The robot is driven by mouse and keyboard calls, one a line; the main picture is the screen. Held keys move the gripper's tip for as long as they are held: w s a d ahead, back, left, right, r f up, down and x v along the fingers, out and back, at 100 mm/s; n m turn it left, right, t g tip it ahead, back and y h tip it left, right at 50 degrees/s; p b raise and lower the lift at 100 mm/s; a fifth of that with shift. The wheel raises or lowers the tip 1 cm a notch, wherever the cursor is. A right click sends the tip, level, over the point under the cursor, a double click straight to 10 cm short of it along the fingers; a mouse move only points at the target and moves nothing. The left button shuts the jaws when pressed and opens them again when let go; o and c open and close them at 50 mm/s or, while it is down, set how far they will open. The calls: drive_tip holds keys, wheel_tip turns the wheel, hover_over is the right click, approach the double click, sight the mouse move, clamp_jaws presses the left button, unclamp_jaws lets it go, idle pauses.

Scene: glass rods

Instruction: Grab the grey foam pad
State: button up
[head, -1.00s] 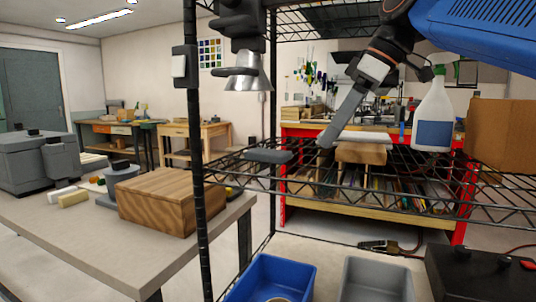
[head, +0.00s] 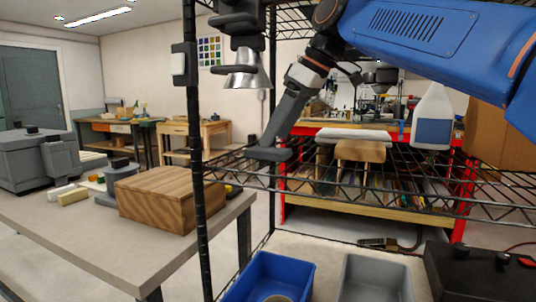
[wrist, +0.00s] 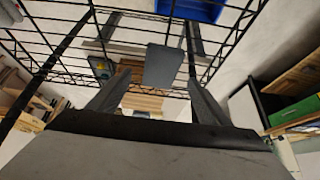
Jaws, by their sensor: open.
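The grey foam pad (head: 268,154) lies flat on the black wire shelf, near its left post in the head view. My gripper (head: 272,139) reaches down from the upper right, and its tip is right at the pad in that view. In the wrist view the pad (wrist: 163,66) shows beyond and between the two fingers of my open gripper (wrist: 156,80). Gaps show on both sides of the pad there, and nothing is held. The head view does not show whether a finger touches the pad.
The wire shelf (head: 400,180) also holds a wooden block (head: 360,151), a white slab (head: 352,134), a white spray bottle (head: 434,115) and a cardboard box (head: 487,135) to the right. A black post (head: 196,130) stands left of the pad. A lamp-like metal cone (head: 246,72) hangs above.

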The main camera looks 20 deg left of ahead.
sight(272, 149)
drive_tip(key=shift+x, duration=1.8)
drive_tip(key=c, duration=1.1)
